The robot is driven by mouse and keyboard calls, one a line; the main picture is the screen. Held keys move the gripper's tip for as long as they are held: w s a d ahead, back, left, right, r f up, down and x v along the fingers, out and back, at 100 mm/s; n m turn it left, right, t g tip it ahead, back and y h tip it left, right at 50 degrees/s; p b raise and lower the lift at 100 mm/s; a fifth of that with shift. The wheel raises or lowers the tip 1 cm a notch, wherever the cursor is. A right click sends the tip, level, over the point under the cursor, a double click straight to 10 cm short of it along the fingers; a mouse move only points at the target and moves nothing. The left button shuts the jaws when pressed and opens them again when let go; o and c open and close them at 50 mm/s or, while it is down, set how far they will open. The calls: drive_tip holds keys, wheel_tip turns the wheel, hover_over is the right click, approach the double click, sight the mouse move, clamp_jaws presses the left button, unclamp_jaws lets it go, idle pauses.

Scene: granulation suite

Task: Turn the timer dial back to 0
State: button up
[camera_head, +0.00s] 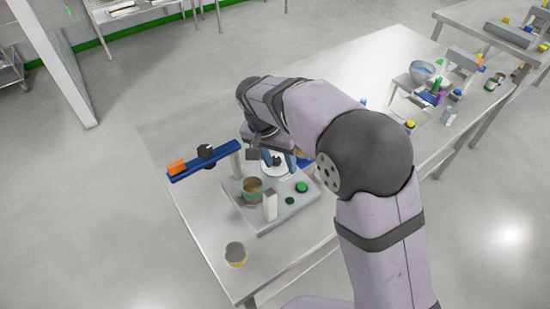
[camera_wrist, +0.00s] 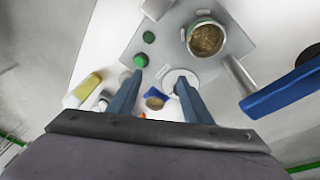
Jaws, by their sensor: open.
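The timer dial appears to be the pale round disc (camera_head: 273,171) with a dark knob on it, at the back of the grey base plate (camera_head: 247,217). In the wrist view a white disc (camera_wrist: 188,78) shows beside and partly behind the right finger; its knob and any scale marks cannot be made out there. My gripper (camera_head: 277,157) is at the dial, above or beside its knob; contact cannot be told. In the wrist view my gripper (camera_wrist: 160,77) has its two blue fingers apart, with nothing seen held between them.
A cup of brown granules (camera_head: 253,191), a white block (camera_head: 270,206) and green buttons (camera_head: 302,187) are on the plate. A blue bar (camera_head: 204,160) with an orange end juts left from a post. Another cup (camera_head: 236,254) stands near the table's front edge.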

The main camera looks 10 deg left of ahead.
sight(276, 160)
drive_tip(key=shift+w+a+f+n+t+y+p, duration=0.25)
drive_tip(key=shift+w+a+f+t+p, duration=0.15)
drive_tip(key=shift+w+f, duration=0.85)
drive_tip(key=shift+w+a+f+n+t+y+p, duration=0.2)
drive_tip(key=shift+w+a+f+n+t+p, duration=0.15)
drive_tip(key=shift+w+f, duration=0.9)
drive_tip(key=shift+w+a+f+n+t+y+p, duration=0.25)
drive_tip(key=shift+w+a+f+t, duration=0.2)
drive_tip(key=shift+w+f, duration=0.8)
drive_tip(key=c, duration=1.1)
